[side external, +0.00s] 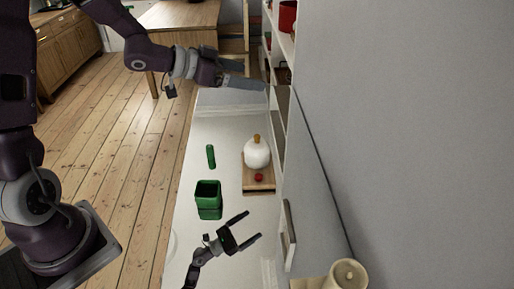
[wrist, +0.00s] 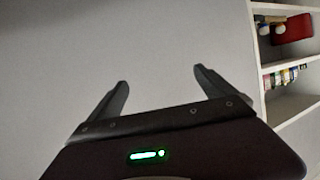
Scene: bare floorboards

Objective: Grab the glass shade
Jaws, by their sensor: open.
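My gripper (side external: 254,77) is open and empty, held high near the shelf at the top of the side view. In the wrist view its two fingers (wrist: 160,77) stand apart with only a plain grey surface beyond. I cannot tell for sure which thing is the glass shade. A white rounded vessel (side external: 257,156) with a brown knob stands upright on a wooden board (side external: 258,188), well below my gripper in the side view. A cream cylindrical thing (side external: 346,274) is partly cut off at the bottom edge. Neither shows in the wrist view.
A dark claw-shaped device (side external: 228,239) is nearby. White shelves (wrist: 285,92) hold small items. A wooden table (side external: 180,14) stands behind.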

